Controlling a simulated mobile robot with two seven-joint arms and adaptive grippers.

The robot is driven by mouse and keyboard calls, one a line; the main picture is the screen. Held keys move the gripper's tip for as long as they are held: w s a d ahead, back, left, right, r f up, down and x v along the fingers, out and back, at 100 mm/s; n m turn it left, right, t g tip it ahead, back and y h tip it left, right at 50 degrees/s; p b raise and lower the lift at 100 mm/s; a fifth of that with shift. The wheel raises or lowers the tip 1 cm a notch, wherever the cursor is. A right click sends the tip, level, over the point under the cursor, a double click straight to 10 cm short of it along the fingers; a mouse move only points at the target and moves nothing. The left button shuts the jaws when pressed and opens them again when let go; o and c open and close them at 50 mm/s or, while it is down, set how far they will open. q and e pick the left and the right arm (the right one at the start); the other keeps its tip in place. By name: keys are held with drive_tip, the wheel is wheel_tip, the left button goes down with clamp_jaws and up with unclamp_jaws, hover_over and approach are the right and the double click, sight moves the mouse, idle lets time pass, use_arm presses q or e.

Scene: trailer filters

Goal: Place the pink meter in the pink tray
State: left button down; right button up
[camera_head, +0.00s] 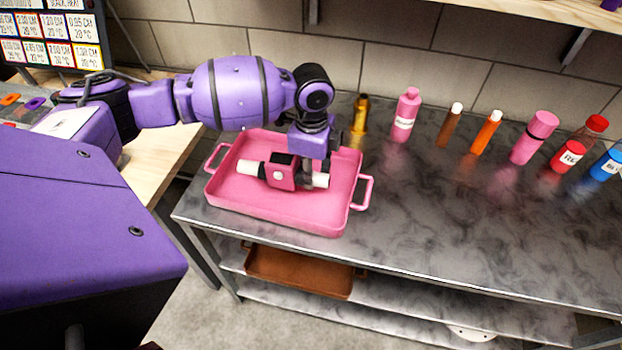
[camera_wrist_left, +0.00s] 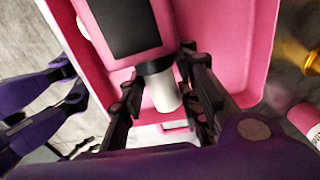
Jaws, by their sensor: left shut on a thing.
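The pink meter (camera_head: 281,171) has a dark screen and white pipe ends. It is over the pink tray (camera_head: 336,215), inside its outline in the head view. My left gripper (camera_head: 310,178) is shut on the meter near its right white end. In the left wrist view the fingers (camera_wrist_left: 163,95) stand either side of the meter's white end, and the pink body with its dark screen (camera_wrist_left: 118,25) shows beyond them. The tray floor (camera_wrist_left: 232,50) lies beneath. I cannot tell if the meter touches the tray floor. My right gripper is not in the head view.
The tray stands at the left end of a marble-topped table (camera_head: 440,220). A gold bottle (camera_head: 360,116), a pink bottle (camera_head: 405,115) and several other bottles stand along the back. A brown tray (camera_head: 300,270) is on the shelf below. The table's front right is clear.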

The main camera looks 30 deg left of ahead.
use_arm(q)
drive_tip(key=f, duration=0.3)
drive_tip(key=shift+w+a+f, duration=0.15)
drive_tip(key=shift+a+f, duration=0.05)
drive_tip(key=shift+f, duration=0.05)
drive_tip(key=shift+f, duration=0.1)
drive_tip(key=c, duration=1.2)
unclamp_jaws()
wheel_tip(320, 180, up, 11)
drive_tip(key=shift+f, duration=0.1)
drive_tip(key=shift+r, duration=0.6)
